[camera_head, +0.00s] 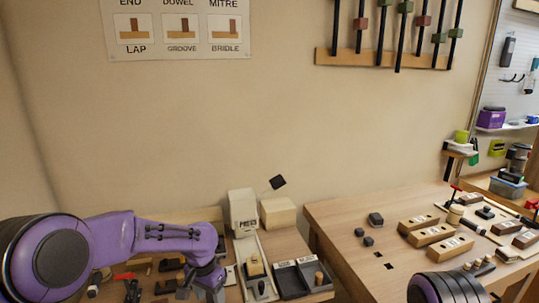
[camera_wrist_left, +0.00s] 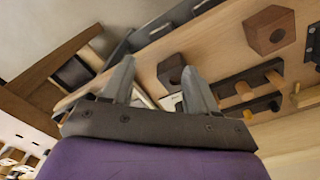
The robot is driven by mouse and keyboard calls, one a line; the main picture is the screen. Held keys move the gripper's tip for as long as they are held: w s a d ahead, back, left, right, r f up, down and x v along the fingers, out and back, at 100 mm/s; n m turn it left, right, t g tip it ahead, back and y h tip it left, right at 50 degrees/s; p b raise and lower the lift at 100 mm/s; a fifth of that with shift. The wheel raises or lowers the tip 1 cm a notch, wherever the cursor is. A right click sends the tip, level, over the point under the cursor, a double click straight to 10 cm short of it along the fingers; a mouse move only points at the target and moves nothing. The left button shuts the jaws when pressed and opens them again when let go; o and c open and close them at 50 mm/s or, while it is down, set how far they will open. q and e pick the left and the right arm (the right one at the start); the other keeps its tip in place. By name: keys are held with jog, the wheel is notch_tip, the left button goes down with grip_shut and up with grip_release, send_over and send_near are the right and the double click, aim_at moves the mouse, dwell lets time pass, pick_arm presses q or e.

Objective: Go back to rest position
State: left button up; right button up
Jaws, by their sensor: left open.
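My left arm (camera_head: 150,235) reaches in from the left of the head view, over the left bench. My left gripper (camera_head: 207,282) points down at the bench near the bottom edge, and its tips are hard to make out there. In the left wrist view my left gripper (camera_wrist_left: 157,64) shows two grey fingers spread apart. They are open, with nothing held between them. My right gripper is out of view.
The left bench holds a white press (camera_head: 243,212), a dark tray (camera_head: 302,278) and small wooden parts close to my left gripper. The right bench (camera_head: 340,222) carries wooden blocks (camera_head: 443,248) and tools. A gap separates the benches. The wall above is clear below the clamp rack (camera_head: 385,60).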

pick_arm(q)
jog(key=s+a+f+n+t+h, duration=0.1)
jog(key=s+f+n, duration=0.2)
jog(key=s+f, duration=0.55)
jog(key=s+f+n, duration=0.3)
jog(key=s+f, duration=0.2)
jog(key=f, duration=0.6)
jog(key=s+a+f+n+t+y+b, duration=0.1)
jog(key=s+a+f+n+y, duration=0.1)
jog(key=s+a, duration=0.4)
jog(key=s+a+f+n+t+y+b, duration=0.1)
jog(key=s+a, duration=0.6)
jog(key=s, duration=0.8)
jog(key=f+n+y+b, duration=0.1)
jog(key=n+y, duration=0.1)
jog(key=shift+s+f+n, duration=0.15)
jog(key=shift+s+n, duration=0.15)
jog(key=shift+n, duration=0.1)
pick_arm(e)
jog(key=f, duration=0.3)
jog(key=shift+w+d+f, duration=0.1)
jog(key=shift+w+f, duration=0.2)
